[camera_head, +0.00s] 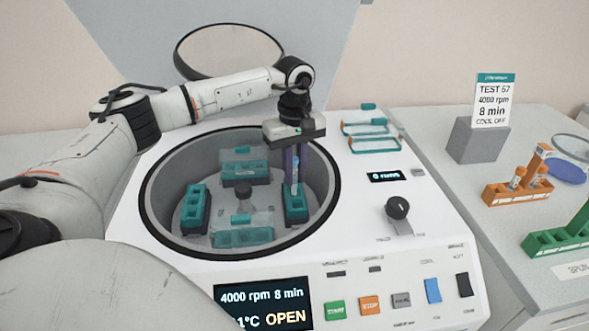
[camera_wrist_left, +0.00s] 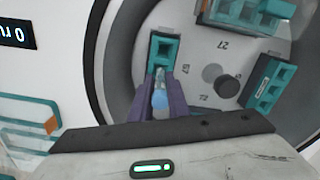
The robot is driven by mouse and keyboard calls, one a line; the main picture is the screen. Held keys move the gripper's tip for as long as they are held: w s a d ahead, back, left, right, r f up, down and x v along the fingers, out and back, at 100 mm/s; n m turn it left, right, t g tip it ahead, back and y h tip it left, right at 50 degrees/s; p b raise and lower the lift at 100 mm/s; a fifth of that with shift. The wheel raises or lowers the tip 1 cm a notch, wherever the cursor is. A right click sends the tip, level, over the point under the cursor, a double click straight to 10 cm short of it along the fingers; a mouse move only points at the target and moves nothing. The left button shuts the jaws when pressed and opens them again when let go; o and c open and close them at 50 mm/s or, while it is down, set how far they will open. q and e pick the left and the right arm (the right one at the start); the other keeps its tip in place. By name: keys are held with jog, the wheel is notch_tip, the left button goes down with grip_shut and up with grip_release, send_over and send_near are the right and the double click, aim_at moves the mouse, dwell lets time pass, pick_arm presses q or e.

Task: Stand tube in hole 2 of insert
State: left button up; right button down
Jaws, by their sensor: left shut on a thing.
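My left gripper (camera_head: 295,175) points down into the open centrifuge bowl (camera_head: 160,190). It is shut on a tube (camera_head: 295,186), which also shows in the left wrist view (camera_wrist_left: 160,98) between the purple fingers with a blue end. The tube is upright at the teal insert (camera_head: 296,207) on the right side of the bowl. In the left wrist view this insert (camera_wrist_left: 164,48) shows open square holes beyond the fingers. The tube's lower end is at one of its holes; how deep it sits, and in which numbered hole, I cannot tell. My right gripper is not in view.
Other teal inserts stand at the left (camera_head: 194,208), back (camera_head: 245,165) and front (camera_head: 243,236) of the bowl around a central hub (camera_head: 241,203). The bowl's dark rim (camera_head: 150,205) surrounds them. An orange rack (camera_head: 518,188) and a green rack (camera_head: 560,238) stand on the right bench.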

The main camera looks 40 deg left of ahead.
aim_at(293, 195)
pick_arm(q)
jog(key=shift+f, duration=0.1)
jog(key=shift+f+b, duration=0.9)
jog(key=shift+f, duration=0.75)
jog(key=o, duration=0.8)
jog(key=shift+o, duration=0.4)
jog(key=shift+s+d, duration=0.1)
jog(key=shift+f, duration=0.15)
jog(key=shift+s, duration=0.1)
jog(key=r, duration=1.1)
jog(key=shift+w, duration=0.25)
